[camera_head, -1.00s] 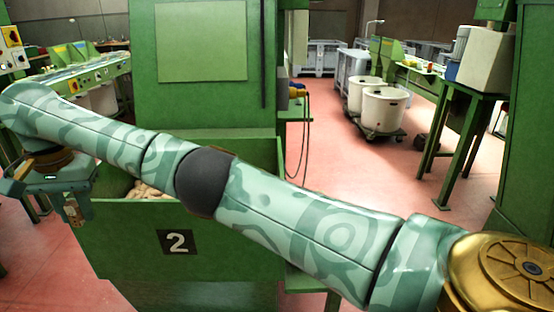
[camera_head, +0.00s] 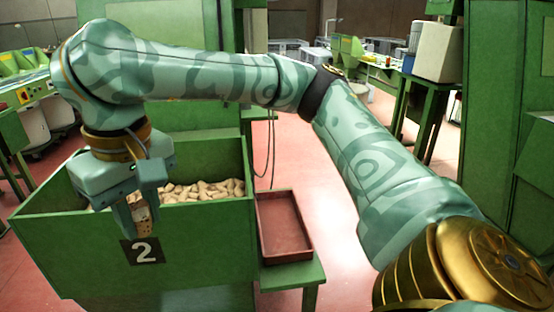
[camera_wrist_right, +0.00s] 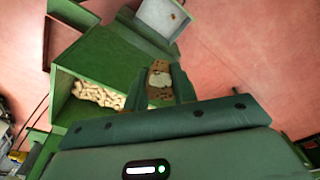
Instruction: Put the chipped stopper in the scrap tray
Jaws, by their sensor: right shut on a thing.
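My right gripper (camera_head: 143,206) hangs at the left in the head view, over the front wall of the green crate. It is shut on a brown cork stopper (camera_head: 142,222), which sticks out below the fingers. In the right wrist view the stopper (camera_wrist_right: 160,78) sits between the two fingers (camera_wrist_right: 161,88) and shows a pale patch; I cannot tell whether this is the chip. My left gripper is out of view.
The green crate (camera_head: 70,235) marked 2 holds many stoppers (camera_head: 205,190). In the wrist view a pale grey open box (camera_wrist_right: 152,14) has a small brown thing in it. A green machine (camera_head: 190,125) stands behind the crate. Red floor lies open right of the tray.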

